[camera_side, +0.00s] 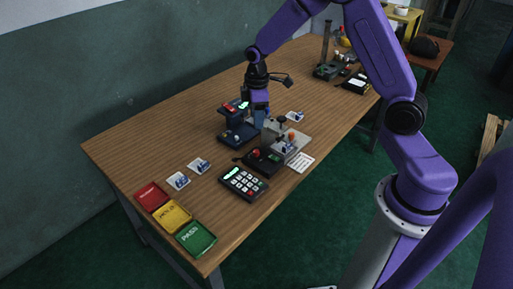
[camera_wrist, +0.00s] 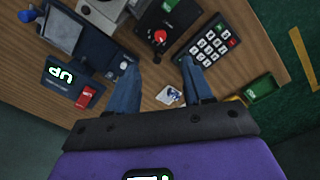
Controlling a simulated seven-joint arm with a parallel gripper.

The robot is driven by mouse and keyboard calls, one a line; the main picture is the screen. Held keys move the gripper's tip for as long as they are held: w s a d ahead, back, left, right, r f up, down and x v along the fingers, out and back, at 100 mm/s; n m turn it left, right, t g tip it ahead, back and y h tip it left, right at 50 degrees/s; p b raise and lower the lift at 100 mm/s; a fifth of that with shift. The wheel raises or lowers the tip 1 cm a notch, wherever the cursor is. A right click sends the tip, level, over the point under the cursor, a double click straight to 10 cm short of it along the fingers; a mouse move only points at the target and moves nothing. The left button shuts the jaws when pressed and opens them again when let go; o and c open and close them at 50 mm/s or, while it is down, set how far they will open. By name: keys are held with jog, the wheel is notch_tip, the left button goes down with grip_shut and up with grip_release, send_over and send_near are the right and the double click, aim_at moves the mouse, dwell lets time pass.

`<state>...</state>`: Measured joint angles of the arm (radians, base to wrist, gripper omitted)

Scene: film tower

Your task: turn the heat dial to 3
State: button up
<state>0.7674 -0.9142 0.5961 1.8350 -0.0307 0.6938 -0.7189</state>
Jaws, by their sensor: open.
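My gripper (camera_side: 260,108) hangs over the middle of the bench, pointing down beside the blue machine. In the wrist view my gripper (camera_wrist: 161,90) is open, with two blue-grey fingers apart and nothing held. The dark blue machine (camera_side: 238,132) has a lit green display (camera_wrist: 61,74), a red switch (camera_wrist: 87,97) and small round controls; it also shows in the wrist view (camera_wrist: 100,47), left of the fingers. I cannot tell which control is the heat dial, nor read any number on one. My left finger partly covers the machine's edge.
A black box with a red knob (camera_side: 257,153) and a keypad (camera_side: 243,183) stand close by. A grey press-like device (camera_side: 292,141) is to the right. Red, yellow and green trays (camera_side: 195,237) line the near edge. Picture cards lie on the bench; bare wood (camera_side: 180,125) lies left.

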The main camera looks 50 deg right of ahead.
aim_at(257, 151)
notch_tip(257, 151, down, 14)
jog(key=shift+w+r, duration=0.1)
jog(key=shift+r, duration=0.15)
jog(key=shift+c, duration=0.4)
grip_shut()
